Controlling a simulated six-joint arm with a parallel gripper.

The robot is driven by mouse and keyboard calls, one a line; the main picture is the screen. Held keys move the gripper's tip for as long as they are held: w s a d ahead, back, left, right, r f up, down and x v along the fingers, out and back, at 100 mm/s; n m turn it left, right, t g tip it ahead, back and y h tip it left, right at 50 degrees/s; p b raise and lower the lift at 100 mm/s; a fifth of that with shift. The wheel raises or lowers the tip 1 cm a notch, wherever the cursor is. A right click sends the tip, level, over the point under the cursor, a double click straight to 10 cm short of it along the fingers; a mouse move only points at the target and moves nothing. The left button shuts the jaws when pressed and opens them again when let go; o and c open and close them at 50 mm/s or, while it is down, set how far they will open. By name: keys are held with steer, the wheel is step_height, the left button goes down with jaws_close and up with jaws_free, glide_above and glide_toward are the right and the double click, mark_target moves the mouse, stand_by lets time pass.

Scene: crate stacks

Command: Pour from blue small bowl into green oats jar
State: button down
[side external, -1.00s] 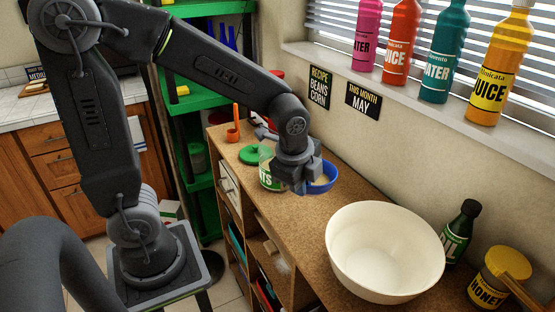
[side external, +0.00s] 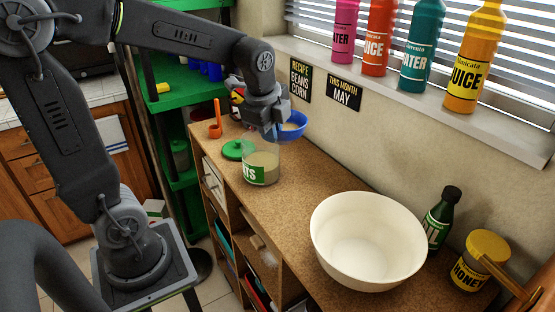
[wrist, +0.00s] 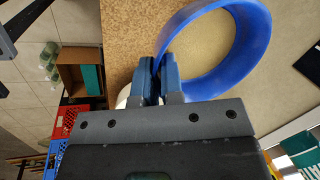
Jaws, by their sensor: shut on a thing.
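The small blue bowl (side external: 291,126) is held up above the counter, with pale contents showing inside. My gripper (side external: 275,130) is shut on its rim. In the wrist view the fingers (wrist: 161,85) pinch the left edge of the blue bowl (wrist: 255,32), and the pale contents fill its inside. The oats jar (side external: 261,168) is clear with a green label and stands open and upright on the counter, with pale contents in it. The bowl is above and to the right of the jar, apart from it. A green lid (side external: 236,150) lies behind the jar.
A large white bowl (side external: 368,240) stands at the front of the counter (side external: 300,185). A dark oil bottle (side external: 441,218) and a honey jar (side external: 480,262) stand to its right. An orange cup (side external: 215,131) stands at the back left. Several bottles line the sill.

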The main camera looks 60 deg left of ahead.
steer(key=shift+a+r, duration=0.85)
steer(key=shift+r, duration=0.2)
step_height(320, 180, up, 3)
steer(key=h, duration=0.3)
steer(key=shift+a+n+t+h, duration=0.15)
steer(key=shift+n+t+h, duration=0.15)
steer(key=shift+t+h, duration=0.1)
steer(key=f+h, duration=0.2)
steer(key=h, duration=0.1)
steer(key=shift+s+a+f+h, duration=0.1)
steer(key=shift+a+f+h, duration=0.2)
steer(key=shift+a+f, duration=0.1)
steer(key=shift+d+r, duration=0.1)
steer(key=shift+r, duration=0.05)
steer(key=shift+a+r+n+t+h, duration=0.2)
steer(key=shift+a+r+t+h, duration=0.1)
steer(key=shift+h, duration=0.4)
steer(key=shift+a+r+n+t+h, duration=0.2)
steer(key=shift+a+r+h, duration=0.1)
steer(key=shift+h, duration=0.4)
steer(key=shift+s+a+r+n+t+h, duration=0.15)
steer(key=shift+a+r+h, duration=0.15)
steer(key=shift+h, duration=0.4)
steer(key=shift+a+r+n+t+h, duration=0.15)
steer(key=shift+a+h, duration=0.25)
steer(key=shift+h, duration=0.3)
